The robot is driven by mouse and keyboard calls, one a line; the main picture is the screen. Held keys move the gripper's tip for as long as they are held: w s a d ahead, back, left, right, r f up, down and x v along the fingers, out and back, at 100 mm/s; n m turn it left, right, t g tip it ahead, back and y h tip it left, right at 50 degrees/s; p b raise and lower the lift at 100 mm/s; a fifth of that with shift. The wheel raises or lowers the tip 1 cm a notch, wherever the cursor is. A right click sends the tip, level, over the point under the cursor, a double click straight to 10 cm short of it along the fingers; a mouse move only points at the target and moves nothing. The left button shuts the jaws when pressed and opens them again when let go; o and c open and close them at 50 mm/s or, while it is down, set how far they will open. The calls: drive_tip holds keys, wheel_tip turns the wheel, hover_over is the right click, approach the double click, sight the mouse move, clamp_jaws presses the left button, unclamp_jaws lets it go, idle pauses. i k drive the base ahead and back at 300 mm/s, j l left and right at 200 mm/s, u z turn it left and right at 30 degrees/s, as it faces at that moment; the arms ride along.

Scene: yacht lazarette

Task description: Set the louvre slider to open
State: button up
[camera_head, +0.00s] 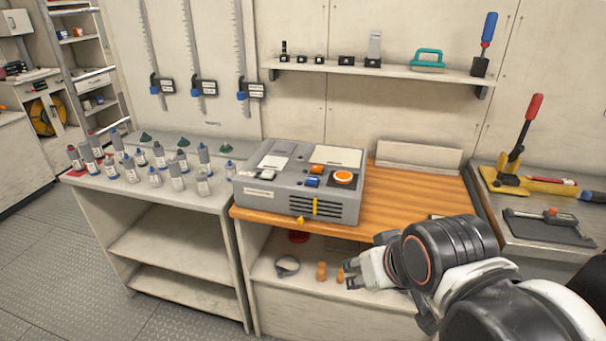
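A grey machine box (300,180) sits on the wooden bench top. Its front face has dark horizontal louvre slots with a yellow upright slider (315,206) across them, near the middle of the slots. Any open or shut marking beside it is too small to read. My gripper (352,270) is in front of the bench, below and to the right of the slider and apart from it. Its fingers are small and partly turned away, so I cannot tell whether they are open. I see nothing held in it.
The box top carries an orange round knob (343,176), a blue switch (312,182) and labels. Several bottles (160,155) stand on the left counter. A shelf under the bench holds a ring clamp (287,265) and orange pieces (321,271). The wooden top (410,190) right of the box is mostly clear.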

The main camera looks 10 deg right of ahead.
sight(300, 217)
drive_tip(key=j+z, duration=0.4)
drive_tip(key=k+j+z, duration=0.1)
drive_tip(key=j+z, duration=0.3)
drive_tip(key=i+j+u, duration=0.2)
drive_tip(key=k+l+z, duration=0.2)
